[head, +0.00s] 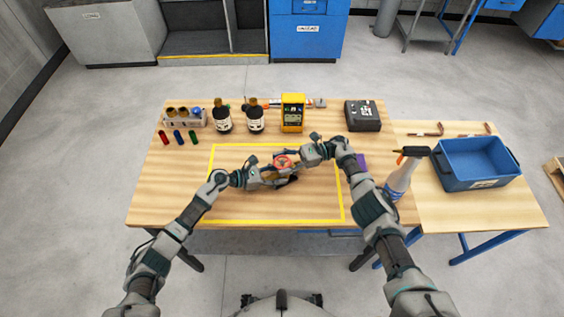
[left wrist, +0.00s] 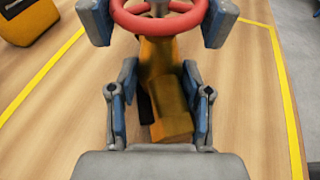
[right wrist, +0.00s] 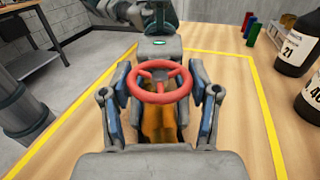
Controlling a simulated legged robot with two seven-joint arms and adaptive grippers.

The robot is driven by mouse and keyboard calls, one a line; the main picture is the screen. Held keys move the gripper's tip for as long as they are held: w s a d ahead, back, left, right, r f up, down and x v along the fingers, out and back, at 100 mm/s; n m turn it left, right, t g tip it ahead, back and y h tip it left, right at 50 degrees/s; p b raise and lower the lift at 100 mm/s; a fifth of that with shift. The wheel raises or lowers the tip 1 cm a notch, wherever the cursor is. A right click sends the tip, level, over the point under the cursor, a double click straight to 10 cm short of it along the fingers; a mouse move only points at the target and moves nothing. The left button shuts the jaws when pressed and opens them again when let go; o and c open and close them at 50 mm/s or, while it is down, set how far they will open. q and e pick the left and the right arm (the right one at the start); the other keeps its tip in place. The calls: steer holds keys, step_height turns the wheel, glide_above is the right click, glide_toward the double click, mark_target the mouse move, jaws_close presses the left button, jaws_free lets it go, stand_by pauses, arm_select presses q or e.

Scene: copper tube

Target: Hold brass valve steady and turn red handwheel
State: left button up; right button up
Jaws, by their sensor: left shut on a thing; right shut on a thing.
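The brass valve (left wrist: 168,118) is between the fingers of my left gripper (left wrist: 158,80), which is shut on its body. The red handwheel (head: 284,161) is on top of the valve; its ring and spokes show clearly in the right wrist view (right wrist: 160,94). My right gripper (head: 298,163) reaches in from the right and is shut on the handwheel, with a finger at each side of the ring. In the head view my left gripper (head: 270,178) comes in from the left, low over the table. The grippers hide much of the valve body.
Yellow tape (head: 275,222) frames the work area on the wooden table. Behind stand two dark bottles (head: 223,119), (head: 256,118), a yellow meter (head: 292,113) and a black case (head: 362,116). A spray bottle (head: 399,181) and a blue bin (head: 478,167) are at right. The front tabletop is clear.

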mark_target(282, 161)
steer(key=o, duration=1.2)
steer(key=shift+f, duration=0.15)
steer(key=shift+r, duration=0.25)
step_height(282, 161, up, 10)
steer(key=shift+w+f, duration=0.15)
steer(key=shift+f, duration=0.1)
